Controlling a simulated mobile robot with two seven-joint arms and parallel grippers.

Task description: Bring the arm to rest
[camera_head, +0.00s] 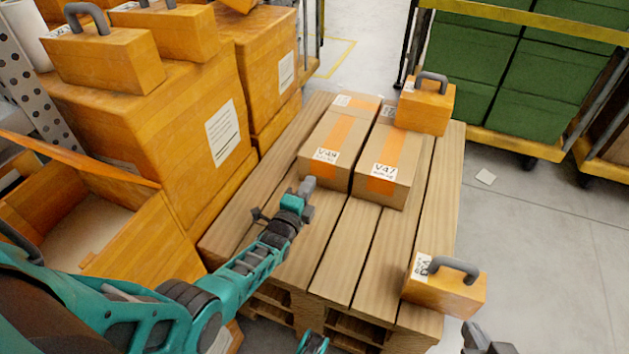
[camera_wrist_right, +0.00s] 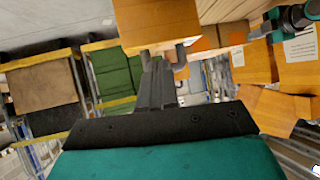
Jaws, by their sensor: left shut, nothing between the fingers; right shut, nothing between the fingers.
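My left gripper (camera_head: 305,190) is shut and empty above the wooden pallet (camera_head: 325,245), short of the two cardboard boxes. Its teal arm reaches in from the lower left and also shows in the right wrist view (camera_wrist_right: 285,22). My right gripper (camera_head: 484,342) is at the bottom right edge of the head view, just below an orange case (camera_head: 440,292) with a grey handle. In the right wrist view the right fingers (camera_wrist_right: 158,78) are shut and empty, in front of an orange case (camera_wrist_right: 155,22) and its handle. Whether they touch the handle I cannot tell.
Two cardboard boxes (camera_head: 330,150) (camera_head: 388,165) and another orange case (camera_head: 425,105) stand on the pallet's far part. Stacked orange crates (camera_head: 165,130) line the left. A cart of green boxes (camera_head: 545,95) stands at the back right.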

